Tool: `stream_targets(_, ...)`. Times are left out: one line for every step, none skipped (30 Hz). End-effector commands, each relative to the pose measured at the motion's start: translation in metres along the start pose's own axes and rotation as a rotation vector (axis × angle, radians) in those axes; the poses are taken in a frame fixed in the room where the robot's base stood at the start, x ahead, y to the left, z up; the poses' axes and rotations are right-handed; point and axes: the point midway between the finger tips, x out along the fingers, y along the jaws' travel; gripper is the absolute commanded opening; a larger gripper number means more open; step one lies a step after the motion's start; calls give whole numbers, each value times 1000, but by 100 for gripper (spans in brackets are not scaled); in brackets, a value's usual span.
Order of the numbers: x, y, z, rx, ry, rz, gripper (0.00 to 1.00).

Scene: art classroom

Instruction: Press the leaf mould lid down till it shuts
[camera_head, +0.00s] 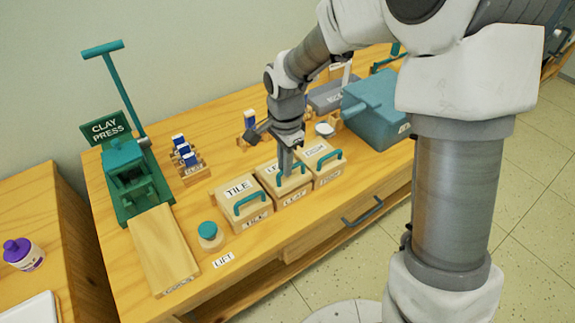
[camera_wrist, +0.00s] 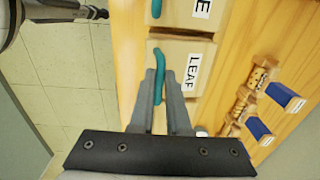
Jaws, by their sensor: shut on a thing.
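The leaf mould (camera_head: 292,201) is a pale wooden box with a LEAF label on its front, standing between two similar moulds. Its lid (camera_head: 267,169) has a label partly hidden by my gripper and a teal bar handle (camera_head: 303,171). My gripper (camera_head: 286,172) points down over the lid, its fingers closed around the handle. In the wrist view the handle (camera_wrist: 160,67) lies between the fingertips (camera_wrist: 160,76), beside the LEAF label (camera_wrist: 193,72). I cannot tell whether a gap remains under the lid.
The tile mould (camera_head: 241,205) stands to the left and another labelled mould (camera_head: 320,163) to the right, both close. A drawer handle (camera_head: 362,212) sticks out at the front.

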Motion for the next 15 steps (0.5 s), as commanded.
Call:
stream_targets(-7, -5, 1, -2, 1, 18, 0)
stream_targets(-8, -7, 0, -1, 2, 26, 0)
stream_targets(-9, -9, 1, -1, 2, 32, 0)
stream_targets(-10, -11, 0, 0, 2, 32, 0)
stream_targets(-10, -12, 0, 1, 2, 31, 0)
stream_targets(-11, -14, 0, 0, 2, 31, 0)
stream_targets(-12, -14, 0, 0, 2, 31, 0)
stream_targets(-12, -15, 0, 0, 2, 30, 0)
stream_targets(-12, -15, 0, -1, 2, 30, 0)
stream_targets(-12, -15, 0, 0, 2, 30, 0)
stream_targets(-12, -15, 0, 0, 2, 29, 0)
stream_targets(-11, -16, 0, 0, 2, 29, 0)
stream_targets(-11, -16, 0, 0, 2, 28, 0)
stream_targets(-11, -16, 0, 0, 2, 28, 0)
stream_targets(-11, -16, 0, 0, 2, 27, 0)
